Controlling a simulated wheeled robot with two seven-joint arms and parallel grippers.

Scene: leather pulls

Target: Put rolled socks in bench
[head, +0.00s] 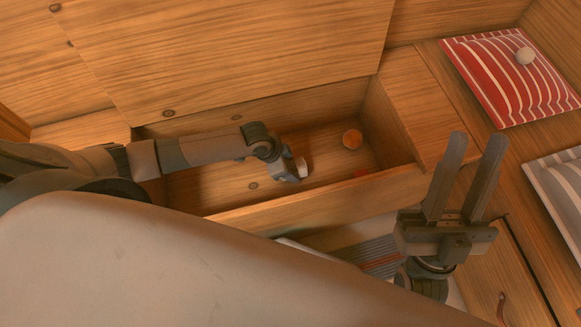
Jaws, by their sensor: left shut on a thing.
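The open bench (330,105) is a wooden box with its lid (230,45) raised behind it. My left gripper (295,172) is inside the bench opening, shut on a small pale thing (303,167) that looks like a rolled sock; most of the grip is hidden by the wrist. My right gripper (476,138) is open and empty, fingers pointing up, outside the bench.
The red striped cushion (490,75) lies on the wooden seat at the upper right, with a grey striped cushion (562,190) below it. The bench front wall (330,205) stands between my grippers. A striped cloth (380,255) shows below, partly hidden by my body.

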